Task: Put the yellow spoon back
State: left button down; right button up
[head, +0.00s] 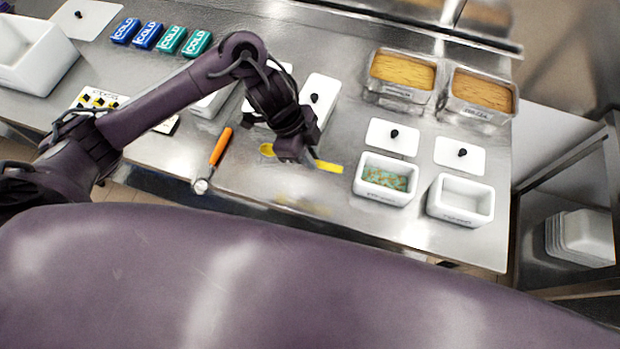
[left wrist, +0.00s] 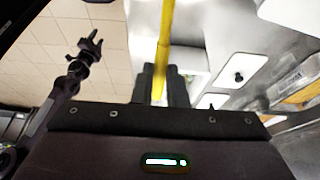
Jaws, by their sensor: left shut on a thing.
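My left gripper (head: 308,160) is shut on the yellow spoon (head: 328,166). The spoon's handle end sticks out to the right of the gripper and its rounded end shows to the left; the middle is hidden by the gripper. In the left wrist view the yellow spoon (left wrist: 165,40) runs up from between the two dark fingers (left wrist: 160,86). The spoon is over the steel table, left of the white tub with green and orange contents (head: 384,197).
An orange-handled scoop (head: 221,147) lies left of the gripper. An empty white tub (head: 460,214), white lids (head: 392,137) and two clear bins with tan contents (head: 402,92) stand right. Several COLD packs (head: 147,36) lie at the back left. The table's front centre is clear.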

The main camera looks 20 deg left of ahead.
pick_arm(q)
notch_tip(320, 180, down, 9)
jog(key=shift+r+b, duration=0.1)
jog(key=shift+b, duration=1)
jog(key=shift+f, duration=1.05)
notch_tip(320, 180, down, 2)
jog(key=shift+f, duration=0.7)
